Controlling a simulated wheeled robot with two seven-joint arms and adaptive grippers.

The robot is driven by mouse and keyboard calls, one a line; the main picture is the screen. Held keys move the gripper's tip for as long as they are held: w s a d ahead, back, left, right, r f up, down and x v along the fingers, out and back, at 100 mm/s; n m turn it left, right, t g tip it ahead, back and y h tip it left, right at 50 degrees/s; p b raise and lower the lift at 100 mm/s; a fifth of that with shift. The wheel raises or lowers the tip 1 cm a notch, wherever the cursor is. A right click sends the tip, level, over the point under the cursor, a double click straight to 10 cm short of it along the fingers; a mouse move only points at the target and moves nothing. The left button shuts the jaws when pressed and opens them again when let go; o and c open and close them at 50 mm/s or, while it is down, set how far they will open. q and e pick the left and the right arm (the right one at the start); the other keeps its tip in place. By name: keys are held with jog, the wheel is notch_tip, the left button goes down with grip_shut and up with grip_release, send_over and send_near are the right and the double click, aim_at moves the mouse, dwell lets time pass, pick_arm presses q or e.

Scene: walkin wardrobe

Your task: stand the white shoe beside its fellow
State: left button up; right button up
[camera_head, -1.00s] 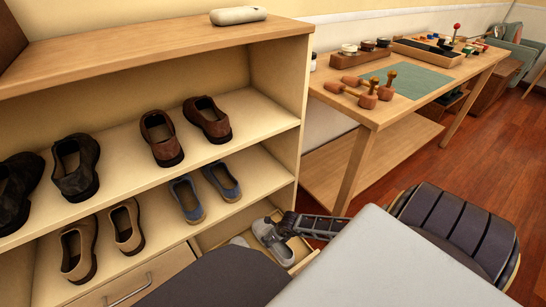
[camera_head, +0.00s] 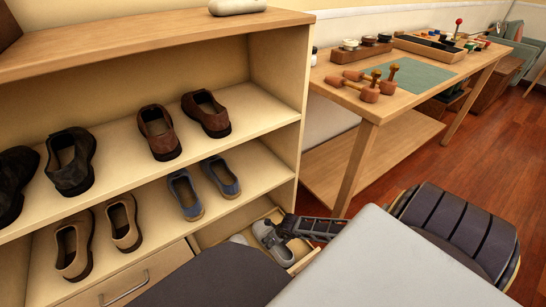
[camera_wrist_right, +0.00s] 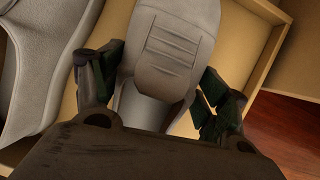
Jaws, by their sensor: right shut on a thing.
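A white shoe (camera_head: 268,237), light grey-white in this light, is in the open lower drawer at the bottom centre of the head view. My right gripper (camera_head: 287,227) is at this shoe. In the right wrist view, the shoe (camera_wrist_right: 172,50) lies between the two fingers of the right gripper (camera_wrist_right: 160,95), which is shut on it. Its fellow (camera_wrist_right: 38,70) shows at the left of the wrist view, beside the held shoe; in the head view only a small pale part (camera_head: 238,239) shows. I cannot tell whether the held shoe touches the drawer floor. My left gripper is not in view.
The drawer's wooden wall (camera_wrist_right: 258,60) runs close along the held shoe's right side. Shelves above hold brown shoes (camera_head: 158,132), blue shoes (camera_head: 185,194) and beige shoes (camera_head: 124,222). A workbench (camera_head: 350,107) with tools stands to the right, over open wooden floor (camera_head: 450,150).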

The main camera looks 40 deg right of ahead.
dwell(0.3)
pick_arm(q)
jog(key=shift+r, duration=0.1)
pick_arm(e)
jog(key=o, duration=1.3)
jog(key=shift+f, duration=0.1)
jog(key=shift+p+v, duration=0.9)
jog(key=shift+v, duration=0.55)
jog(key=shift+p+v, duration=1.05)
jog(key=shift+v, duration=0.75)
pick_arm(q)
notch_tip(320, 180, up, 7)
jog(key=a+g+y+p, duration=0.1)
jog(key=p, duration=0.1)
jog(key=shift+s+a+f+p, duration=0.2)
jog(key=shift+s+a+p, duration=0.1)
jog(key=shift+p, duration=0.1)
pick_arm(e)
jog(key=shift+v, duration=2.8)
